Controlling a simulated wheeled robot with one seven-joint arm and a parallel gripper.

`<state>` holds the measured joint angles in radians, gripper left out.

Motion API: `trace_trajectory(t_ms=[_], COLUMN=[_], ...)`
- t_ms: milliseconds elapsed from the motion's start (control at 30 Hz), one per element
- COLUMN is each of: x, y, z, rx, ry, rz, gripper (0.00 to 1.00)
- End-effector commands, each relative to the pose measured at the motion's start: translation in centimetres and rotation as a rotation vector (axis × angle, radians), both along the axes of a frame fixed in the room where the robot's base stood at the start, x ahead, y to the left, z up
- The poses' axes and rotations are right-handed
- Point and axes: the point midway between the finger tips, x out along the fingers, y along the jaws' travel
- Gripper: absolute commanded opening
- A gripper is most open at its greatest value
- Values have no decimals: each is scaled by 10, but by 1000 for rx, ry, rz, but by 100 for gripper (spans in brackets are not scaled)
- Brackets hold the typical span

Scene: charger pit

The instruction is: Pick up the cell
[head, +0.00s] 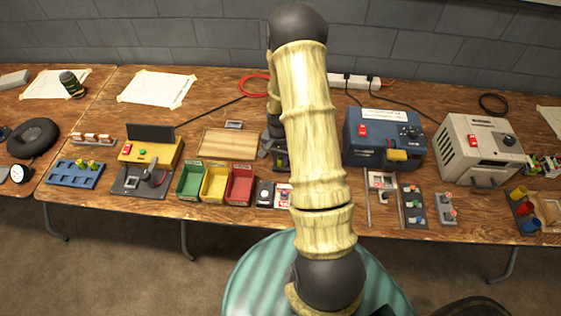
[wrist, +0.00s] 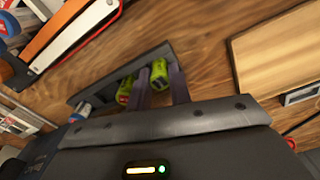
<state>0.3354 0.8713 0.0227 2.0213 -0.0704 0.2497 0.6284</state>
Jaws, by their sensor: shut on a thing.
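My gripper (wrist: 160,88) shows in the wrist view with its two dark fingers on either side of a green cell (wrist: 159,72). It is shut on that cell. The cell is at a dark grey tray (wrist: 88,92); I cannot tell whether it is still seated or lifted clear. A second green cell (wrist: 126,88), with a reddish end, is just left of the fingers. In the head view my arm hides most of my gripper and this tray, and I cannot make out the held cell there.
A wooden board (head: 220,143) lies left of my gripper; green (head: 190,182), yellow (head: 215,184) and red (head: 241,184) bins stand in front of it. A blue box (head: 385,137) stands to the right. A blue rack (head: 75,174) with green cells is far left.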

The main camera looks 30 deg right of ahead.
Motion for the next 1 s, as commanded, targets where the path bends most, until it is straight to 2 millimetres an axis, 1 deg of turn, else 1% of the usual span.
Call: trace_trajectory(t_ms=[233, 367, 467, 700, 800, 900, 1000], x=[0, 1, 1, 1, 1, 1, 0], y=[0, 0, 0, -1, 0, 0, 0], z=[2, 12, 26, 72, 87, 97, 100], rx=[-1, -1, -1, -2, -2, -1, 0], ry=[-1, -2, -3, -5, -4, -2, 0], rz=[0, 1, 0, 0, 0, -1, -1], gripper=[0, 0, 0, 0, 0, 0, 0])
